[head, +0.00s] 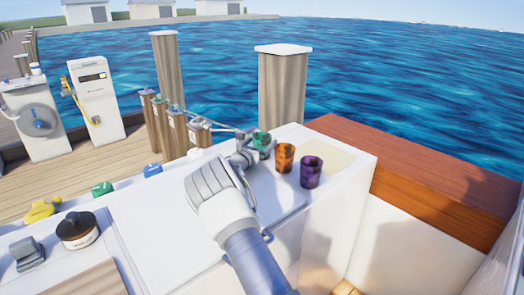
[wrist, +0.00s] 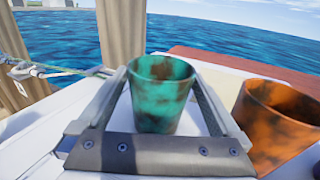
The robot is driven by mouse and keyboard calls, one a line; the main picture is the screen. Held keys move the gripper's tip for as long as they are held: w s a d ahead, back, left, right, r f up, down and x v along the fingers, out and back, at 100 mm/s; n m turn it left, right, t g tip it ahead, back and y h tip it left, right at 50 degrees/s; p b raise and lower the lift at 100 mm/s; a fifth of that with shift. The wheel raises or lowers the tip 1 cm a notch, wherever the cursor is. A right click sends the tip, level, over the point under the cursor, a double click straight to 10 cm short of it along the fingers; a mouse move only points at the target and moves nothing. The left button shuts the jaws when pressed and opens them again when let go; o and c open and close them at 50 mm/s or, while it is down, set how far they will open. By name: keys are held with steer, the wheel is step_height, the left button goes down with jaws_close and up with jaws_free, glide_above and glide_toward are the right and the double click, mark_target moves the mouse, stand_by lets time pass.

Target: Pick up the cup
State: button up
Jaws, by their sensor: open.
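Three cups stand on the white hatch top (head: 274,188). A teal cup with dark blotches (head: 262,141) is farthest left, an orange one (head: 285,157) is in the middle, and a purple one (head: 311,172) is on the right. My gripper (head: 247,141) is at the teal cup, seen partly from behind my arm. In the wrist view my gripper (wrist: 163,80) is open, with one finger on each side of the upright teal cup (wrist: 158,98). I cannot tell whether either finger touches it. The orange cup (wrist: 275,122) stands just right of the right finger.
A wooden post (head: 280,88) rises behind the cups, with water beyond. A brown wooden ledge (head: 430,180) lies to the right. A round black-topped container (head: 77,230), a yellow item (head: 41,210) and small green and blue items sit at the left.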

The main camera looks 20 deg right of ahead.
steer(key=shift+w+d, duration=0.1)
steer(key=shift+d, duration=0.05)
steer(key=c, duration=1.1)
steer(key=shift+r, duration=0.1)
steer(key=shift+c, duration=0.2)
